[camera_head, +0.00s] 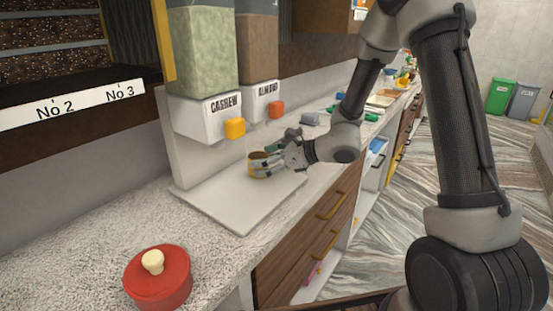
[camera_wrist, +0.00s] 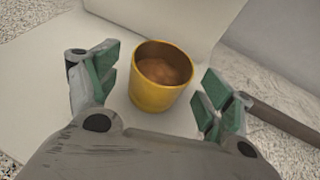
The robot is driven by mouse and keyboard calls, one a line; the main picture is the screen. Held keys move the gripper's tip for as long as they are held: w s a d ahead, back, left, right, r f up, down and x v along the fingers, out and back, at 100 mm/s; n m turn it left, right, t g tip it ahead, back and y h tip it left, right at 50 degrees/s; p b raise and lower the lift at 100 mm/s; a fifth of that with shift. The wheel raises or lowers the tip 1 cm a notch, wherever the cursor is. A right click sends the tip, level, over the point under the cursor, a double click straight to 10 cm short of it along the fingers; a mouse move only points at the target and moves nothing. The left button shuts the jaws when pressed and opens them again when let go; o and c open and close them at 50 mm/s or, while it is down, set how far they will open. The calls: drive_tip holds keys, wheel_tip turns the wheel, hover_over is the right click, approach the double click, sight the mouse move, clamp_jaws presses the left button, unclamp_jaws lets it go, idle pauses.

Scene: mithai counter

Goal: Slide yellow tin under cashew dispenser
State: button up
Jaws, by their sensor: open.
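The yellow tin (camera_wrist: 158,95) stands upright on the pale base plate (camera_head: 213,200) of the dispenser stand, with a brown inside showing. In the head view the tin (camera_head: 256,168) is partly hidden by my gripper (camera_head: 268,163). In the wrist view my gripper (camera_wrist: 155,90) is open, with one green-padded finger on each side of the tin and gaps visible between pads and tin. The cashew dispenser (camera_head: 205,117) has a white body labelled CASHEW and an orange knob (camera_head: 235,128). The tin is right of and below this knob in the picture.
The almond dispenser (camera_head: 260,97) with its orange knob (camera_head: 277,110) stands behind the cashew one. A red lidded pot (camera_head: 158,280) sits on the speckled counter (camera_head: 80,250) at the front. Several items lie farther along the counter. The plate's front part is clear.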

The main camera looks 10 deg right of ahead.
drive_tip(key=shift+x, duration=0.9)
drive_tip(key=shift+c, duration=0.3)
